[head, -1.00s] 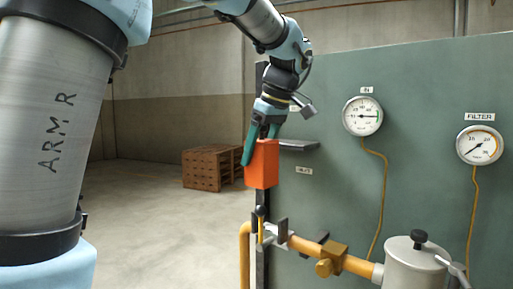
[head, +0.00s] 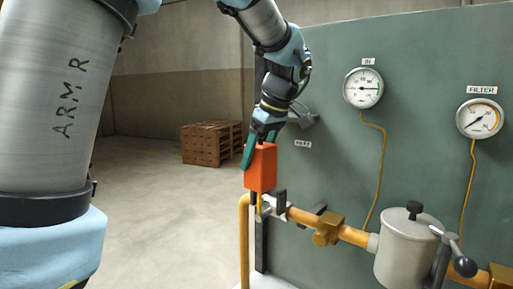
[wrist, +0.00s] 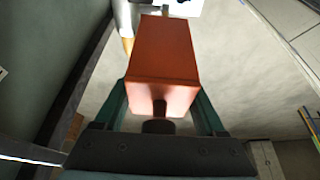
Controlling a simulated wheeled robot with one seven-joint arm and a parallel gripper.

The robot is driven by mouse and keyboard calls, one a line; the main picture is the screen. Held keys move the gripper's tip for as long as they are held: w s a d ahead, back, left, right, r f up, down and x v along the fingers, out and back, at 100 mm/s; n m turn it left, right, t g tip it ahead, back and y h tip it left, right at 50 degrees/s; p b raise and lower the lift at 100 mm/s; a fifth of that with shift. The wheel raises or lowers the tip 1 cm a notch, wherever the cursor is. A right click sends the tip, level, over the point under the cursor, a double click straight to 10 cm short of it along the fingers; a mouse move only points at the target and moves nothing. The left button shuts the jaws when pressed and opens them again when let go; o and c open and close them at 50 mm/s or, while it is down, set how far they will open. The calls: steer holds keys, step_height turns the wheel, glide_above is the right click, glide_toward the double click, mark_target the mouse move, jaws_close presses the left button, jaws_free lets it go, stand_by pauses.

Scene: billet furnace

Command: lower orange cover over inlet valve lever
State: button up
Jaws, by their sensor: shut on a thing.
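The orange cover (head: 260,168) is a box-shaped piece held upright in my gripper (head: 262,137). In the head view the cover's lower end is just above the inlet valve (head: 266,206) at the left end of the yellow pipe. A short dark part shows right under the cover. The valve lever is mostly hidden behind or under the cover, and I cannot tell whether they touch.
Grey brackets (head: 281,201) stand close to the right of the valve. The grey filter pot (head: 405,247) is further right on the pipe. The green panel (head: 420,130) with two gauges stands behind. A wooden crate stack (head: 211,144) is far back on open floor.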

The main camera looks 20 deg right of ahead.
mark_target(256, 182)
steer(key=shift+f, duration=0.65)
steer(key=shift+f+b, duration=2.05)
steer(key=shift+f, duration=0.6)
steer(key=o, duration=1.5)
steer(key=shift+o, duration=0.2)
